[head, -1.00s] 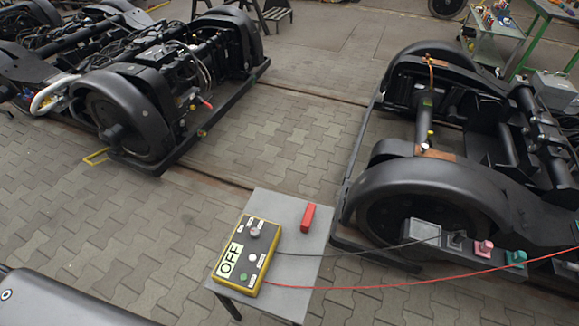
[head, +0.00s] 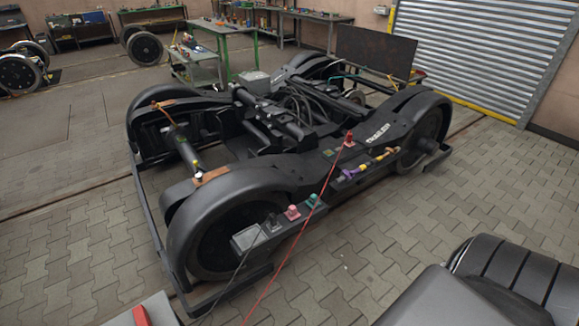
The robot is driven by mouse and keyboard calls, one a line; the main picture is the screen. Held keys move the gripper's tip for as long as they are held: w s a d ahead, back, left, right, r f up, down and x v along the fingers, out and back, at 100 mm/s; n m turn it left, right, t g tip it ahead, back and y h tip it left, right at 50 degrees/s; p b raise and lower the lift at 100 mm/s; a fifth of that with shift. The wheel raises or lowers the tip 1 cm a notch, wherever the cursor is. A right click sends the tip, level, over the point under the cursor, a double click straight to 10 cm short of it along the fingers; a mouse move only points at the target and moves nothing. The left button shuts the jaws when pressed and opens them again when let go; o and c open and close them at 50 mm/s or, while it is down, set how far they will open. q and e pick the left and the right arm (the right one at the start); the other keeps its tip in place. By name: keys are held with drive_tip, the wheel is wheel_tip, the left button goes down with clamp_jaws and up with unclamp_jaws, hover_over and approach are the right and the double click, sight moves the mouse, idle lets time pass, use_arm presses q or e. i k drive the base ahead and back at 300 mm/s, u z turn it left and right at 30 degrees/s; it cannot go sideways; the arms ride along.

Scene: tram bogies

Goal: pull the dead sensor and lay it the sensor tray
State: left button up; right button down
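No part is clearly identifiable as the dead sensor or the sensor tray. The black bogie (head: 285,150) stands in the middle of the head view. On its near side are a grey square box (head: 247,239), a dark small part (head: 273,223), a pink part (head: 293,212) and a green part (head: 312,201). Further right are a red part (head: 348,139) where a red cable ends, and a purple and yellow part (head: 350,172). Neither of my grippers is in view.
A grey stand (head: 155,312) with a red block (head: 141,316) is cut off at the bottom left. A red cable (head: 290,246) hangs across the bogie's near side. A green workbench (head: 215,30) stands behind. Paved floor at the right (head: 510,180) is clear.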

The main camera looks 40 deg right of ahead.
sight(292, 209)
drive_tip(key=z, duration=1.2)
